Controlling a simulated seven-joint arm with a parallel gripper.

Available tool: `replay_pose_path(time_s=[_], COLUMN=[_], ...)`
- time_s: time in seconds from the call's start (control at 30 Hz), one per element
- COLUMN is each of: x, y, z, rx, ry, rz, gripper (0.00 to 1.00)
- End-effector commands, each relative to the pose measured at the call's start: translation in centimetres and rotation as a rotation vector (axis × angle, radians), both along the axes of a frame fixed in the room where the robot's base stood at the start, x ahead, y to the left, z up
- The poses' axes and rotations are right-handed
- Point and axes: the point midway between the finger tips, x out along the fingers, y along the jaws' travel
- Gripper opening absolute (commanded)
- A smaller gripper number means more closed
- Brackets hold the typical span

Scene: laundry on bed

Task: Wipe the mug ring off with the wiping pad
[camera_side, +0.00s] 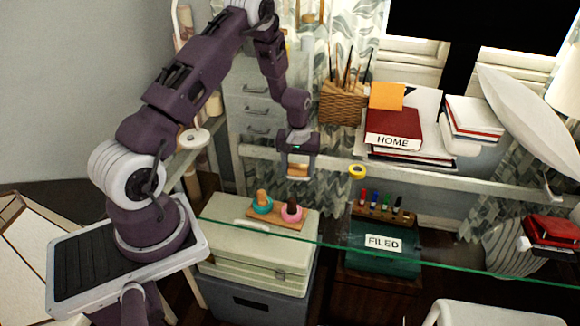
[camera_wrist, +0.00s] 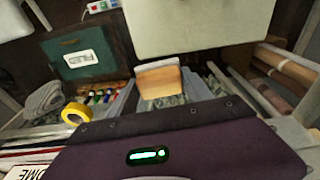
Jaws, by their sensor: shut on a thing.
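My gripper (camera_side: 298,172) hangs fingers down above the glass desk, left of the picture's middle in the side view. It is shut on the wiping pad (camera_side: 297,170), a small tan block with a pale edge. The pad also shows in the wrist view (camera_wrist: 158,82), in front of the dark wrist housing. It looks held clear of the glass, though the exact gap is hard to tell. I cannot make out the mug ring in either view; the transparent glass and the clutter behind it may conceal it.
A yellow tape roll (camera_side: 357,171) lies right of my gripper. Books marked HOME (camera_side: 394,142) and a wicker pencil basket (camera_side: 343,105) stand behind. Through the glass show a green FILED box (camera_side: 362,250) and a pale case (camera_side: 222,236). The glass edge (camera_side: 450,264) runs across the front.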

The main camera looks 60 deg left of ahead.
Motion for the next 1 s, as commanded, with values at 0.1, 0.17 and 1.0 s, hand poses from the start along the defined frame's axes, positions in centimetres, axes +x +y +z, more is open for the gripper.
replay_pose_path(time_s=[0.1,0.17,1.0], x=[0.8,1.2,3.7], y=[-0.9,-1.3,-3.8], z=[-0.1,-0.1,4.9], rx=[0.0,-0.001,-0.001], ry=[0.0,0.0,-0.001], rz=[-0.004,-0.003,-0.001], gripper=[0.14,0.14,0.14])
